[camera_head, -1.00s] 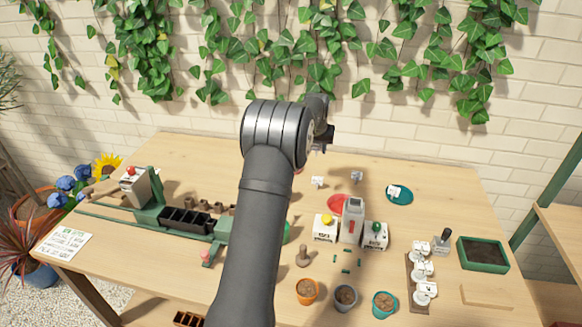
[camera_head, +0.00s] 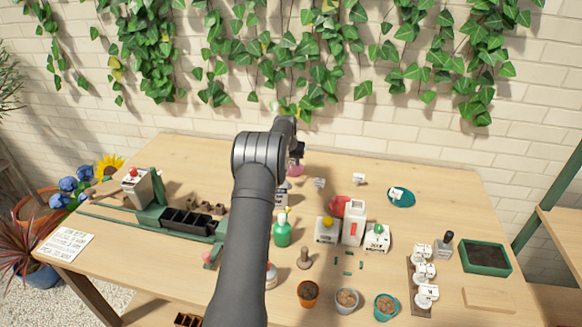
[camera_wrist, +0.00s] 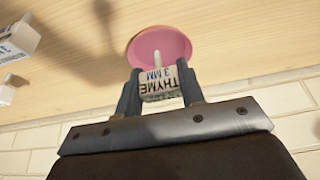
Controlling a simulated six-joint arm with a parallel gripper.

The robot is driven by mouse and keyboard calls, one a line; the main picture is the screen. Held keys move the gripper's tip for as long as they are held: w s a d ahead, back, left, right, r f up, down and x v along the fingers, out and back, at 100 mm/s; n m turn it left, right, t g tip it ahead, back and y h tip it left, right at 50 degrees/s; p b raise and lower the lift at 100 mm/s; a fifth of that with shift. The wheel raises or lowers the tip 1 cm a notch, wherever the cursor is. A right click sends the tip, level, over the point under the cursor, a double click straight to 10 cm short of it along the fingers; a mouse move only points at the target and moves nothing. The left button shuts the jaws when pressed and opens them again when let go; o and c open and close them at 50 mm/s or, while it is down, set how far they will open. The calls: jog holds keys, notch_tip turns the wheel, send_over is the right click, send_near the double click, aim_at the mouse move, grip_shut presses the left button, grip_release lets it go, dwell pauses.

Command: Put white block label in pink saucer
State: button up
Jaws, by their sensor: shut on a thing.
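My gripper (camera_wrist: 160,92) is shut on a white block label (camera_wrist: 158,86) with dark lettering that reads THYME 3 MM. In the wrist view the pink saucer (camera_wrist: 141,50) lies just beyond the held label, and the label's pale stem overlaps it. Whether the label touches the saucer I cannot tell. In the head view my gripper (camera_head: 298,150) is at the back middle of the table, over the pink saucer (camera_head: 296,170), which my arm partly hides. The held label cannot be made out there.
Two other white labels (camera_head: 319,183) (camera_head: 359,179) stand to the right. A teal saucer (camera_head: 405,201) holds another label. A red saucer (camera_head: 338,204) lies behind white boxes (camera_head: 353,222). A green bottle (camera_head: 282,234) stands in front. The back right tabletop is mostly clear.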

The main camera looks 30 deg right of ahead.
aim_at(291, 164)
jog(key=shift+f, duration=1.4)
jog(key=shift+f, duration=0.1)
jog(key=o, duration=0.7)
jog(key=shift+s+a+r, duration=0.1)
jog(key=shift+r, duration=0.4)
jog(key=v, duration=1.1)
